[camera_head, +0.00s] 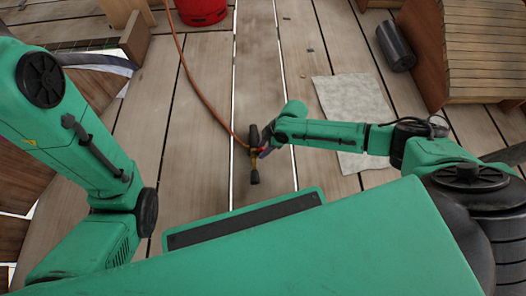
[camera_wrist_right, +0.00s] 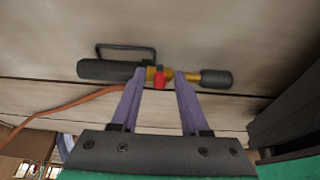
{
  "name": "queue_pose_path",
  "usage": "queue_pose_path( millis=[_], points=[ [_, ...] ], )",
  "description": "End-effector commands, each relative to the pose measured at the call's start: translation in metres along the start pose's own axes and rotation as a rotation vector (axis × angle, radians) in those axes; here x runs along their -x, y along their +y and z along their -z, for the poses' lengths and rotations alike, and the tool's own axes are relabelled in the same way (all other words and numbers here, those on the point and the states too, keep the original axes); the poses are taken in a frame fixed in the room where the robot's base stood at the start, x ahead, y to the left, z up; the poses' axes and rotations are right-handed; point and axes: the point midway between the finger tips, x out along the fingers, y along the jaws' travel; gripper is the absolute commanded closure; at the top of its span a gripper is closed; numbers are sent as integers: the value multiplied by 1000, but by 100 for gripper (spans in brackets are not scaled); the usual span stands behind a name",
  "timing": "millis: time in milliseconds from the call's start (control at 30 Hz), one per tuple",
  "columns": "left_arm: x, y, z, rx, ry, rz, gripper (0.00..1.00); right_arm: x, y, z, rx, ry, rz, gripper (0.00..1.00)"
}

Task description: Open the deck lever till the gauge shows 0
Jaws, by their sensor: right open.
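A torch-like tool with a black grip (camera_wrist_right: 112,70), a brass middle and a black end (camera_wrist_right: 215,78) lies on the planks in the right wrist view. A small red knob or lever (camera_wrist_right: 160,80) sits on its brass part. The tool also shows in the head view, its black end (camera_head: 254,177) towards me. My right gripper (camera_wrist_right: 157,78) is open, its two purple fingers reaching to the brass part with the red piece between their tips. Whether they touch it I cannot tell. No gauge can be made out. My left arm shows, but its gripper does not.
An orange hose (camera_head: 186,70) runs from the tool towards a red cylinder (camera_head: 202,10). A pale sheet (camera_head: 350,98) lies on the deck at the right. A dark roll (camera_head: 396,46) lies beside a wooden slatted structure (camera_head: 485,50). The planks left of the hose are clear.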

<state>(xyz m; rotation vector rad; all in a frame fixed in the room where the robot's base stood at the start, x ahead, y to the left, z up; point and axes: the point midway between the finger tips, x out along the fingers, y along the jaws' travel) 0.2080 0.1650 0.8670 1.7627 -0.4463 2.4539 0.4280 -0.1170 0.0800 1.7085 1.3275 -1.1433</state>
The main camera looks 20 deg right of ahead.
Motion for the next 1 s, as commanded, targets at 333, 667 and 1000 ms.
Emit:
queue_pose_path(
  millis=[333, 667, 1000],
  points=[
    [-3, 0, 2, -3, 6, -2, 50, -3, 0, 1, 0, 0, -1, 78],
    [-4, -1, 2, -3, 7, -2, 50, -3, 0, 1, 1, -5, 0, 100],
    [3, 1, -16, 18, -40, 12, 50, 2, 0, 11, 2, -114, 1, 100]
  ],
)
